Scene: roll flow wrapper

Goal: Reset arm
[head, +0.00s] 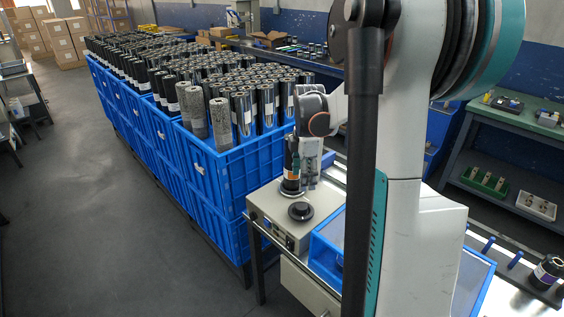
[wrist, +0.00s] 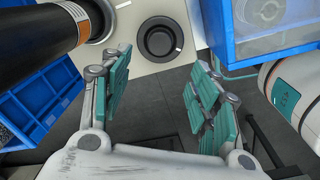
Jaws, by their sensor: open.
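My gripper (head: 309,165) is above the beige machine (head: 268,208) in the head view. In the wrist view my gripper (wrist: 160,62) has its two teal-padded fingers wide apart, with nothing between them. A black roll (head: 290,158) with an orange band stands upright on the machine, beside my gripper. It shows large at the upper left of the wrist view (wrist: 40,38), outside the fingers. A black round spindle base (head: 300,212) on the machine top is empty; it also shows beyond the fingertips in the wrist view (wrist: 159,40).
Blue crates (head: 222,180) full of upright rolls line the left side. A blue bin (head: 325,248) is close to the machine at right. Another dark roll (head: 546,272) is at the far right. A green-topped bench (head: 520,120) stands behind. The grey floor at left is clear.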

